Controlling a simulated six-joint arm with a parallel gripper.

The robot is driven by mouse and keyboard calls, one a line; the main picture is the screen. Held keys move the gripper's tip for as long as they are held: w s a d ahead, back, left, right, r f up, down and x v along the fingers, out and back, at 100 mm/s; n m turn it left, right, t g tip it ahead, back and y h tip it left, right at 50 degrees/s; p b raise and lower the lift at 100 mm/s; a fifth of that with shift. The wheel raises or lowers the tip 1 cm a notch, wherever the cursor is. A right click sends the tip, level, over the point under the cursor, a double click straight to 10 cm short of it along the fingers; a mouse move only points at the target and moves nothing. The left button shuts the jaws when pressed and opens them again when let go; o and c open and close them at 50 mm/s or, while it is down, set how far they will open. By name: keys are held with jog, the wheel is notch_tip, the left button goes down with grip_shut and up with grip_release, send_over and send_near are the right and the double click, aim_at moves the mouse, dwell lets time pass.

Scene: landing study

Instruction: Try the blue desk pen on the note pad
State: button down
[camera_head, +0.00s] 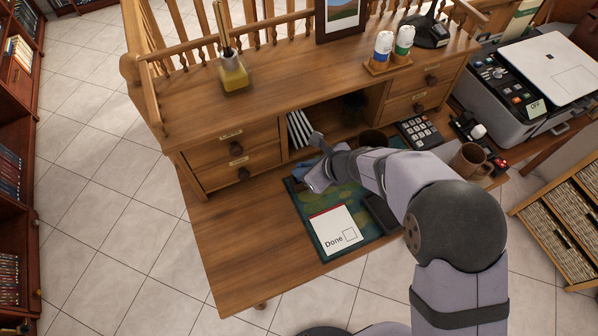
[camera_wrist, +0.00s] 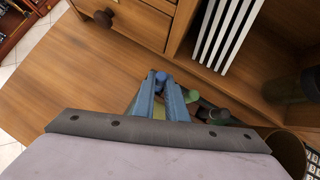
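The note pad (camera_head: 325,222) is white with a red top edge, printed "Done" beside an empty box, and lies on the green desk mat (camera_head: 308,222). My gripper (camera_head: 303,174) is low over the mat's back left corner, behind the pad. In the wrist view my gripper's two bluish fingers (camera_wrist: 161,88) point down at the desk. A small blue end (camera_wrist: 161,78), perhaps of the blue pen, shows between their tips. I cannot tell whether the fingers touch it. A green end (camera_wrist: 192,96) and a dark one (camera_wrist: 214,115) lie just to the right.
The desk's raised shelf with drawers (camera_head: 237,160) stands close behind my gripper, with white upright folders (camera_head: 300,128) in its opening. A dark flat object (camera_head: 382,212) lies right of the pad. The desk's left front is clear.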

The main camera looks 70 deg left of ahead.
jog(key=shift+r, duration=0.15)
notch_tip(320, 180, up, 8)
jog(key=p, duration=0.7)
jog(key=shift+r, duration=0.15)
dwell(0.6)
jog(key=s+d+f+n+g+h, duration=0.1)
jog(key=d+f+n+g+h, duration=0.2)
jog(key=d, duration=0.6)
jog(key=w+d+r+m+t+y, duration=0.1)
jog(key=w+d+m+t+y, duration=0.2)
jog(key=w+d, duration=0.9)
jog(key=w+d+r+m+t+y, duration=0.1)
jog(key=w+d+r+m+t, duration=0.2)
jog(key=w+d, duration=0.95)
jog(key=w+d+m+t+h, duration=0.1)
jog(key=w+d+m+t, duration=0.2)
jog(key=d, duration=2.1)
jog(key=m+t, duration=0.1)
jog(key=m, duration=0.4)
jog(key=shift+w+r+m+h, duration=0.35)
jog(key=shift+w+m+h, duration=0.05)
